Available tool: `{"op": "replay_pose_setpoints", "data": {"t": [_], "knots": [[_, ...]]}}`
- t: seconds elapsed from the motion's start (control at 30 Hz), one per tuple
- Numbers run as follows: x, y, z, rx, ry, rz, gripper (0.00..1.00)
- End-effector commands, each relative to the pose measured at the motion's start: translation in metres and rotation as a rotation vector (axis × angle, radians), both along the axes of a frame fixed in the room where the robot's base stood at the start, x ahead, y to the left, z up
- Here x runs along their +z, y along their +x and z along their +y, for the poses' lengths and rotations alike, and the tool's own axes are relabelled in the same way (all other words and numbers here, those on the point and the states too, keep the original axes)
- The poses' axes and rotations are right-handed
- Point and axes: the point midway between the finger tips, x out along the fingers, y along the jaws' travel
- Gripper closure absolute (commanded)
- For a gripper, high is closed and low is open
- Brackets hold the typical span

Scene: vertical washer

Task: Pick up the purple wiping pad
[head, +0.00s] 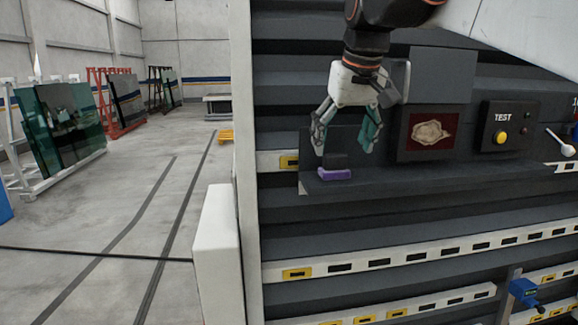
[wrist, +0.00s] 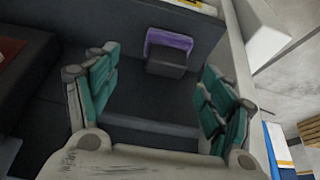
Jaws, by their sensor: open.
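The purple wiping pad (head: 335,174) lies on the dark shelf (head: 420,177) near its left end. A black block-shaped handle (head: 336,160) stands on top of the pad. My gripper (head: 343,146) is above the pad, pointing down, with its fingers spread and nothing between them. In the wrist view, the pad (wrist: 169,41) and its dark handle (wrist: 167,64) show beyond the open teal fingertips (wrist: 158,85), roughly midway between them. The fingers do not appear to touch the pad or handle.
Right of my gripper, a dark framed panel with a red recess (head: 432,133) holds a crumpled beige cloth. A black TEST box (head: 508,127) with a yellow button is further right. A white-headed tool (head: 561,142) is at the far right. The shelf's left end is close to the pad.

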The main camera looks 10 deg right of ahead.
Motion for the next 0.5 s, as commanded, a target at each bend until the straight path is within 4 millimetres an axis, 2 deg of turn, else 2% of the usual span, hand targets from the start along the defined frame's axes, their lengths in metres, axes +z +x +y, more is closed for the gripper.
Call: {"op": "replay_pose_setpoints", "data": {"t": [0.13,0.4,0.5], "knots": [[-0.008,0.004,0.003,0.001,0.000,0.000,0.25],[-0.041,0.017,0.008,0.000,0.000,0.000,0.25],[-0.047,0.019,0.008,0.000,0.000,0.000,0.25]]}}
